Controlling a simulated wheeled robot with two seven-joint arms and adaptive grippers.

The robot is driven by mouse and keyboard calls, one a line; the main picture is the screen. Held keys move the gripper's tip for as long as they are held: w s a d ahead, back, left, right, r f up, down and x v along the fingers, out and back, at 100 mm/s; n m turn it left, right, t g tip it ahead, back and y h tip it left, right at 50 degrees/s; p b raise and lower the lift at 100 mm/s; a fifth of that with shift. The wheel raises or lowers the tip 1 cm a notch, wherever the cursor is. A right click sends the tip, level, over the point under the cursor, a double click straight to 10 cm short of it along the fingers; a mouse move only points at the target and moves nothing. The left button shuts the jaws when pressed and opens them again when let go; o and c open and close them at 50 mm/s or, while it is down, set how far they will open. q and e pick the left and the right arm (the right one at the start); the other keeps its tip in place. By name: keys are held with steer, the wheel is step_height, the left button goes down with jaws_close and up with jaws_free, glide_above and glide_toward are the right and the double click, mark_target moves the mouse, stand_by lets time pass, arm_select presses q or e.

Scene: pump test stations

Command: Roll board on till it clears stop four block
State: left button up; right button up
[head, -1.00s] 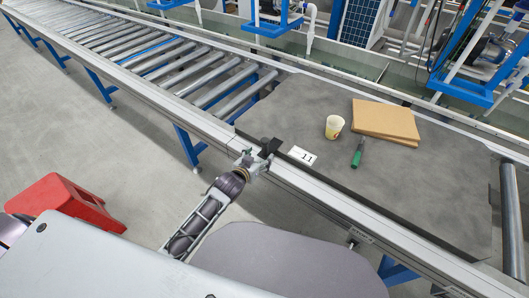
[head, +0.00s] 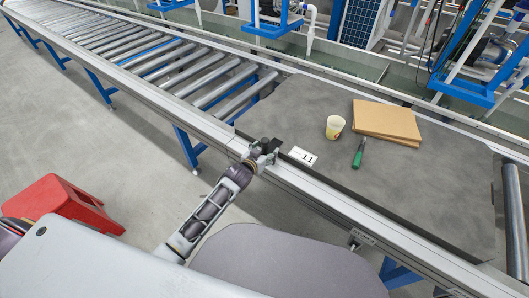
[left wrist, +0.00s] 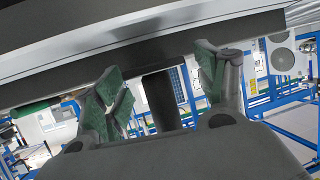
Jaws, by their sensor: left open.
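The board (head: 310,100) is a wide dark grey plate lying on the roller conveyor, with a white label marked 11 at its near edge. A small black block (head: 269,145) sits at that edge, left of the label; I cannot tell whether it belongs to the board or is a stop. My left gripper (head: 266,155) is at the near rail, right by this block. In the left wrist view its green-padded fingers (left wrist: 163,85) are spread apart, with a dark post (left wrist: 162,100) showing between them. Whether they touch it is unclear. My right gripper is not in view.
On the board stand a paper cup (head: 335,127), brown cardboard sheets (head: 387,122) and a green-handled tool (head: 359,154). Bare rollers (head: 200,72) run to the upper left; another roller (head: 514,220) lies past the board's right end. A red stool (head: 60,204) stands on the floor.

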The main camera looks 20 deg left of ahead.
arm_select(q)
steer(key=c, duration=0.4)
steer(key=shift+a, duration=0.1)
jaws_close()
